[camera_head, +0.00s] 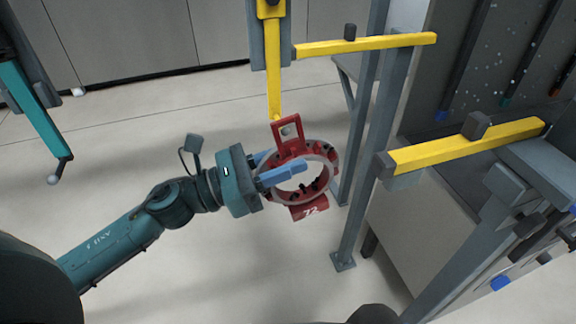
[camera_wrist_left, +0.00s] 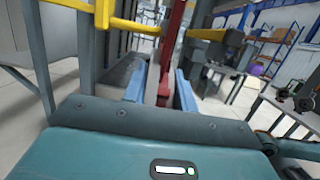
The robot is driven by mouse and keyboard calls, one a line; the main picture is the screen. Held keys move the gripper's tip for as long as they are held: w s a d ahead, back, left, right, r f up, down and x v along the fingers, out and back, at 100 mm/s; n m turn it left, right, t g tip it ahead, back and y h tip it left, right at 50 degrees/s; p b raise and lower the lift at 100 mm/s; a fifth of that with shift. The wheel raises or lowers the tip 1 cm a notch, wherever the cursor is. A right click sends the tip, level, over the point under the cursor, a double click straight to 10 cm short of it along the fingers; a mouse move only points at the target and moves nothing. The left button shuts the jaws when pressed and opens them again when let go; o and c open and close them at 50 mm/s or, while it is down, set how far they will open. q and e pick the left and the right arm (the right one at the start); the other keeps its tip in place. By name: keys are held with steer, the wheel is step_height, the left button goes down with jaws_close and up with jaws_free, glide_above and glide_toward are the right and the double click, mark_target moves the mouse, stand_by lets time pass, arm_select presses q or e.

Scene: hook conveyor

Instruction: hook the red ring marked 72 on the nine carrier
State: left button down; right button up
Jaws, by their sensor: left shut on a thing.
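The red ring (camera_head: 333,168) hangs in the air in the head view, with its tab marked 72 at the bottom and a square-holed tab at the top. My left gripper (camera_head: 284,172) is shut on the ring, its blue fingers across the ring's left side. In the left wrist view the ring (camera_wrist_left: 167,55) shows edge-on as a red strip between the fingers. A yellow hanging carrier (camera_head: 273,75) ends just above the ring's top tab; whether they touch I cannot tell. No number shows on it. My right gripper is not in view.
A teal hanging carrier (camera_head: 35,115) is at the upper left. Yellow horizontal bars (camera_head: 375,43) and (camera_head: 465,145) with grey posts stand to the right, close to the ring. A grey panel (camera_head: 510,60) with hooks is at the far right. Floor below the ring is clear.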

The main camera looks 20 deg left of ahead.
arm_select(q)
steer(key=shift+w+a+r, duration=0.1)
steer(key=shift+w+a, duration=0.45)
steer(key=shift+w, duration=0.25)
steer(key=shift+w+a+f+b, duration=0.2)
steer(key=shift+w+f+b, duration=0.15)
steer(key=shift+b, duration=0.25)
steer(key=shift+w+a+f+b, duration=0.2)
steer(key=shift+w+f+b, duration=0.1)
steer(key=shift+b, duration=0.3)
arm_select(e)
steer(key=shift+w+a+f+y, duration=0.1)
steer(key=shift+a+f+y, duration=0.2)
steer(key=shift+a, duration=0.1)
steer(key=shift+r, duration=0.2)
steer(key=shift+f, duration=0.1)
